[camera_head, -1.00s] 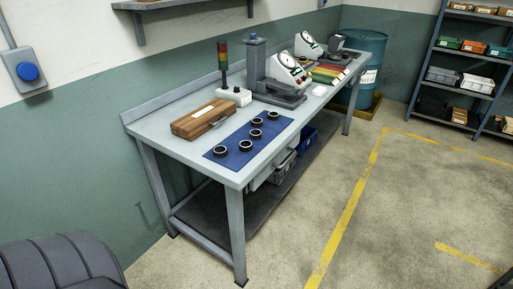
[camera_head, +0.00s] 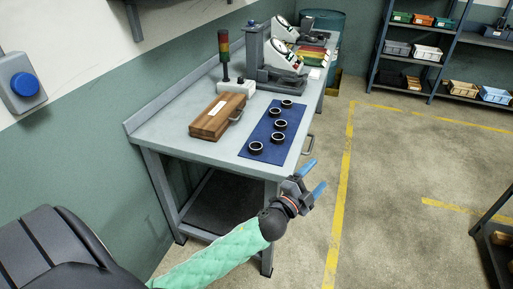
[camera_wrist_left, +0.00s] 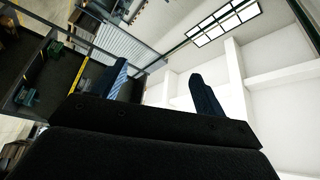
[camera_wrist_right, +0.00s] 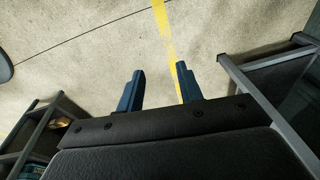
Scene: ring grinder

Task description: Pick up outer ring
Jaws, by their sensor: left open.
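Several dark rings lie in a row on a blue mat (camera_head: 250,157) on the workbench; the nearest ring is dark with a pale inner rim (camera_head: 256,148), and the farthest ring (camera_head: 287,103) is near the mat's back end. Which of them are outer rings I cannot tell. My left gripper (camera_head: 315,177) is open and empty, off the bench's near front corner, right of the mat and apart from the rings. Its blue fingers stand apart in the left wrist view (camera_wrist_left: 160,90). My right gripper (camera_wrist_right: 160,82) is open and empty above the floor, outside the head view.
A wooden case (camera_head: 216,117) lies left of the mat. Behind it stand a signal tower (camera_head: 224,56) and a grey press stand (camera_head: 257,60) with a dial device (camera_head: 284,55).

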